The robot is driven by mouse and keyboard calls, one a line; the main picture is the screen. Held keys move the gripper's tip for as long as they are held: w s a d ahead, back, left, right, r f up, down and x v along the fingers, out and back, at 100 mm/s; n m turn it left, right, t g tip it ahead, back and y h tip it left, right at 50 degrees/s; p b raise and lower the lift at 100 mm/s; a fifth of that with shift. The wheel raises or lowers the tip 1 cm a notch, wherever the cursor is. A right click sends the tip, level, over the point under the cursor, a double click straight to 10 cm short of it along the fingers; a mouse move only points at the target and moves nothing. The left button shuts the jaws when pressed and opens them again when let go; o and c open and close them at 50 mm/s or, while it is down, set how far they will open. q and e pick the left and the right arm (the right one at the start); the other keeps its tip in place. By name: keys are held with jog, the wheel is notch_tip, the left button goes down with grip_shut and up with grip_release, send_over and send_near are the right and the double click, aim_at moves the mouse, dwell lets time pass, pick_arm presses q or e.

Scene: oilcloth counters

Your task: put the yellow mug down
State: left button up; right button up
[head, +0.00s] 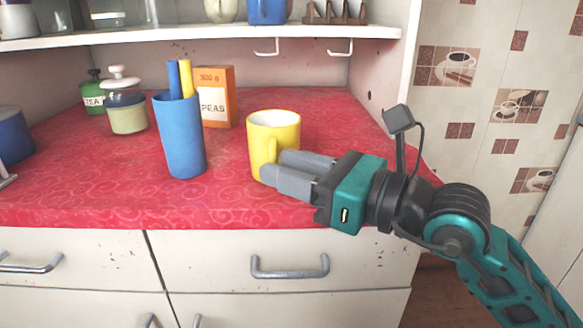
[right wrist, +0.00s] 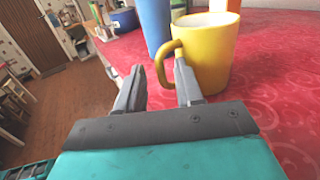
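The yellow mug (head: 273,127) stands upright on the red counter (head: 225,205), near its front edge. It also shows in the right wrist view (right wrist: 207,58), with its handle (right wrist: 160,62) toward my gripper. My right gripper (head: 272,168) reaches in from the right, low in front of the mug, and hides part of its lower side. In the right wrist view the fingers (right wrist: 160,80) are apart, with the handle between or just beyond their tips and a gap at the left finger. My left gripper is not in view.
A blue cup (head: 180,138) holding a blue and a yellow stick stands left of the mug. A shelf (head: 200,38) hangs above.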

jog(key=shift+r, duration=0.2)
pick_arm(q)
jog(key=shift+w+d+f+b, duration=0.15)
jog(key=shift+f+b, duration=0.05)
jog(key=shift+b, duration=0.55)
pick_arm(e)
jog(key=v, duration=1.2)
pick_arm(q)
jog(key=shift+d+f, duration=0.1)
pick_arm(e)
jog(key=shift+d, duration=0.1)
